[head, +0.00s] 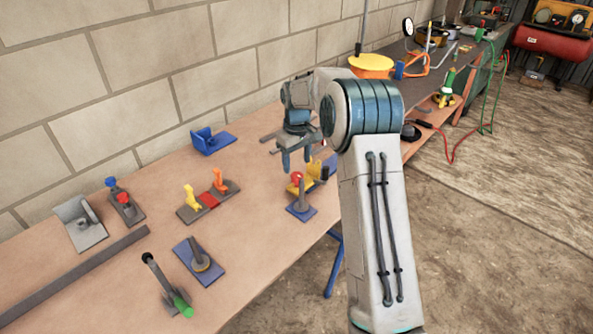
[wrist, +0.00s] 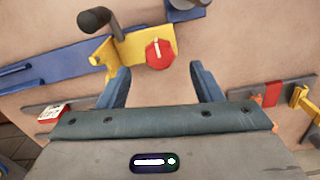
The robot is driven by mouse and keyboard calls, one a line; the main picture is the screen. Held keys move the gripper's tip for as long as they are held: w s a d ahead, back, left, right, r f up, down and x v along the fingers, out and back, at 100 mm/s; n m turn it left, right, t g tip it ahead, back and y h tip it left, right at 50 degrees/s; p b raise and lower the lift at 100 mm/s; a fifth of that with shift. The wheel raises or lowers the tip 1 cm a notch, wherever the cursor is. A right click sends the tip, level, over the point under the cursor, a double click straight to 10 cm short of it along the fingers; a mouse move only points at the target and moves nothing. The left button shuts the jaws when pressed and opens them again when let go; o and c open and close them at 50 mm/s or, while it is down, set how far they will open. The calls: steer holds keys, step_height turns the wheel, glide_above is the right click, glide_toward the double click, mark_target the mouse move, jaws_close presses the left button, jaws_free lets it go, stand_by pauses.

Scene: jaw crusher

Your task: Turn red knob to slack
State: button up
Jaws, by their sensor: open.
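The red knob (wrist: 159,54) is octagonal with a pale pointer line across its face. It sits on a yellow bracket (wrist: 128,47). In the head view the red knob (head: 297,177) is small, near the table's front edge, beside the yellow bracket (head: 316,173). My gripper (head: 296,164) points down just above the knob. In the wrist view my gripper (wrist: 160,76) is open, its two blue fingers apart, with the knob between and slightly beyond the tips. No contact shows. I cannot read a slack mark.
A dark-ended lever (wrist: 95,18) stands beside the bracket, over a blue plate (wrist: 40,75). A grey bar (wrist: 290,90) with red and yellow parts lies right. In the head view, a blue-based post (head: 300,207) stands close in front.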

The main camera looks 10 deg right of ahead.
mark_target(297, 175)
step_height(297, 175, up, 9)
steer(key=shift+f, duration=0.15)
steer(key=s+r+m+t+p, duration=0.15)
steer(key=s+r, duration=0.25)
steer(key=s, duration=0.5)
steer(key=s+r+m, duration=0.2)
steer(key=s+r, duration=0.3)
steer(key=s, duration=0.5)
steer(key=s+f+m+t+p, duration=0.1)
steer(key=s+f, duration=0.3)
steer(key=s, duration=1.3)
steer(key=shift+s+m+p, duration=0.25)
steer(key=shift+m+p, duration=0.05)
steer(key=shift+m, duration=0.35)
